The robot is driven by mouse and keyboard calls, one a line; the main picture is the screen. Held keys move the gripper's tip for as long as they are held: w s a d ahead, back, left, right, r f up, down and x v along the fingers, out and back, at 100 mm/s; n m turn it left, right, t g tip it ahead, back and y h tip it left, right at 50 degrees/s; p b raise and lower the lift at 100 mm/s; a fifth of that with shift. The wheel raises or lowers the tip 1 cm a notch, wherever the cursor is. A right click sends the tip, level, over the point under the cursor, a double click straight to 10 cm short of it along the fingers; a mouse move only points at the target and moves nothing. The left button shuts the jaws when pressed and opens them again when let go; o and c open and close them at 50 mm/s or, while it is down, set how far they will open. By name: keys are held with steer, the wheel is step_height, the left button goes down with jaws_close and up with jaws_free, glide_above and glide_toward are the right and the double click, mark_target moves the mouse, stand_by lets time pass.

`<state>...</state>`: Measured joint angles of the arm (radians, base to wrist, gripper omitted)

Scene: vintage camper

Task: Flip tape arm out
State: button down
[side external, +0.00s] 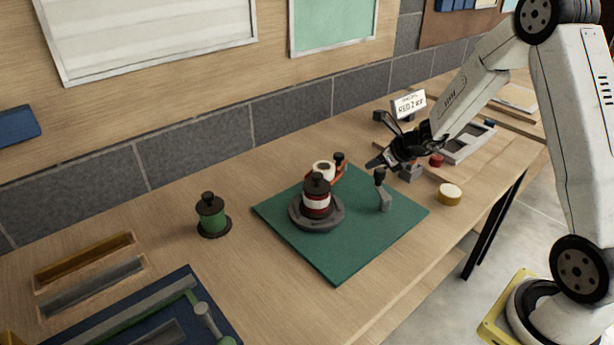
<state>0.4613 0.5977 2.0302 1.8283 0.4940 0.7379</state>
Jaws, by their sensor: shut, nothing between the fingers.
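An orange-red arm with a white tape roll (323,169) and a black knob (339,158) sits at the back of the green mat (338,258). It is partly hidden behind a red-and-white banded spool with a black top (317,200), which stands on a round grey base (320,222). A small grey lever with a black knob (383,190) stands upright on the mat's right part. My gripper (374,163) is shut and empty. In the picture it is right of the tape roll, above and behind the lever, apart from both.
A green spool (212,215) stands left of the mat, with slotted trays (85,262) at lower left. A yellow roll (449,194), a red cap (436,160) and a sign (408,104) are at right. The mat's front part is clear.

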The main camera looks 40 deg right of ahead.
mark_target(334, 175)
steer(key=shift+w+f, duration=0.1)
steer(key=shift+f, duration=0.05)
stand_by(0.3)
steer(key=shift+x, duration=4.85)
steer(key=shift+w+a, duration=0.35)
steer(key=shift+a, duration=0.1)
steer(key=shift+w+a, duration=0.75)
steer(key=shift+w, duration=0.2)
steer(key=shift+w+a, duration=0.45)
steer(key=shift+w, duration=0.35)
steer(key=shift+w+a, duration=0.15)
steer(key=shift+w, duration=0.45)
steer(key=shift+w+a, duration=0.15)
steer(key=shift+w, duration=0.4)
steer(key=shift+w+a, duration=0.1)
steer(key=shift+w, duration=1.25)
steer(key=shift+w+d+m+h, duration=0.25)
steer(key=shift+w+m+h, duration=0.9)
steer(key=shift+m, duration=0.25)
steer(key=shift+w, duration=0.1)
